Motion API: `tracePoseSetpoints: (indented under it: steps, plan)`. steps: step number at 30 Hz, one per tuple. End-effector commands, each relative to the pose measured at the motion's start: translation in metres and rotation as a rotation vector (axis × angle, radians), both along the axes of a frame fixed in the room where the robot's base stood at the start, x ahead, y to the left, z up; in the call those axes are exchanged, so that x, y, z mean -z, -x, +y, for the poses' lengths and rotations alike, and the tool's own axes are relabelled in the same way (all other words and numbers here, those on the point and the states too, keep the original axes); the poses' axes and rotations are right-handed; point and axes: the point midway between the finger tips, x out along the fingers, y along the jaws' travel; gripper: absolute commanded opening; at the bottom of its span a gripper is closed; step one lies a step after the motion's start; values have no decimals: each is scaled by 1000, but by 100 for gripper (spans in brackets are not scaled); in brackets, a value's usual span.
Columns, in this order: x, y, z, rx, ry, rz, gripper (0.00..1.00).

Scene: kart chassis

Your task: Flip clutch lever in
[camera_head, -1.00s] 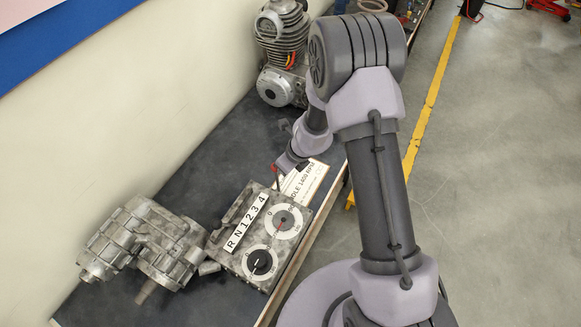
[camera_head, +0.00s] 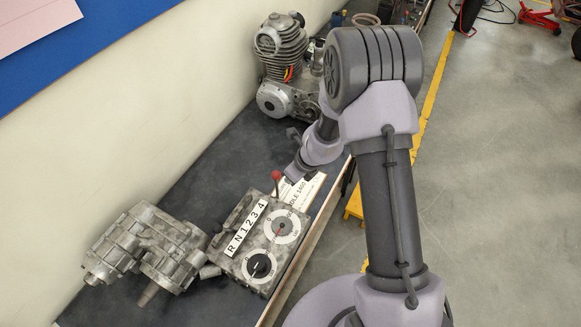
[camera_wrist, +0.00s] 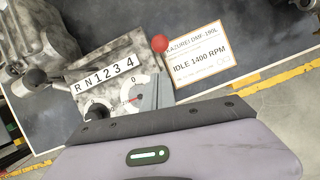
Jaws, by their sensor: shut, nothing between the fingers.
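A lever with a red ball knob (camera_head: 277,175) stands at the far end of the grey control box (camera_head: 245,272). The knob also shows in the wrist view (camera_wrist: 160,43), just beyond my fingertips. My gripper (camera_wrist: 155,90) is shut and empty, with its fingers over the box's edge by the red-needle dial. In the head view my gripper (camera_head: 292,174) is just right of the knob, partly hidden by my arm. I cannot tell whether it touches the lever. The box carries an "R N 1 2 3 4" strip (camera_head: 247,227) and two round dials.
A cast-metal gearbox (camera_head: 150,245) lies left of the box. A finned engine (camera_head: 282,60) stands farther back on the dark bench (camera_head: 205,165). A white "IDLE 1400 RPM" plate (camera_wrist: 205,60) lies beside the box. A wall borders the bench's left side.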

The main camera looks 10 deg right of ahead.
Motion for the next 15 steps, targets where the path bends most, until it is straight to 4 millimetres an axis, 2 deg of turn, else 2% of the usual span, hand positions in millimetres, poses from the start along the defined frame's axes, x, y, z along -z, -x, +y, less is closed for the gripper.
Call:
tracePoseSetpoints:
  steps: [1,6,10,15]
  plan:
    - [-21,0,0,-1,1,-3,0]
    - [-58,2,1,-1,1,-1,0]
    - [-75,3,2,-1,0,0,0]
    - [-81,4,2,0,1,1,0]
